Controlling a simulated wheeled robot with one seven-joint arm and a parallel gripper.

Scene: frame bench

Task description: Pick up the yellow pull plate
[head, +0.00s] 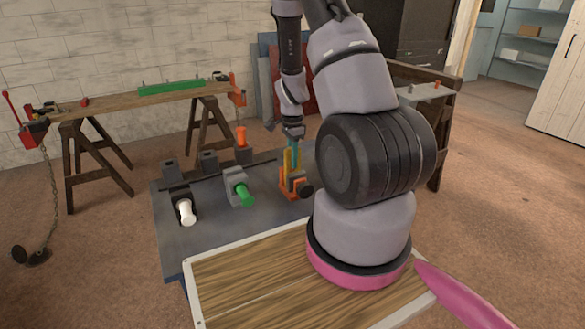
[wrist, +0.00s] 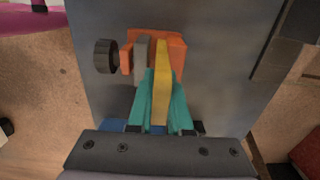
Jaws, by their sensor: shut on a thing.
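The yellow pull plate (head: 287,164) stands upright at the orange clamp (head: 290,190) on the grey bench top. In the wrist view the yellow plate (wrist: 162,70) is a narrow strip between the teal fingers of my gripper (wrist: 162,108). My gripper is shut on it, with the far end of the plate against the orange clamp body (wrist: 179,50). I cannot tell whether the plate is still seated in the clamp. In the head view the teal fingers of my gripper (head: 294,154) come down from above, beside the plate.
A grey jaw (wrist: 141,58) and a black knob (wrist: 105,56) sit left of the plate in the wrist view. Fixtures with a green handle (head: 244,194) and a white handle (head: 185,212) stand left on the grey bench (head: 215,245). My arm hides the bench's right side.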

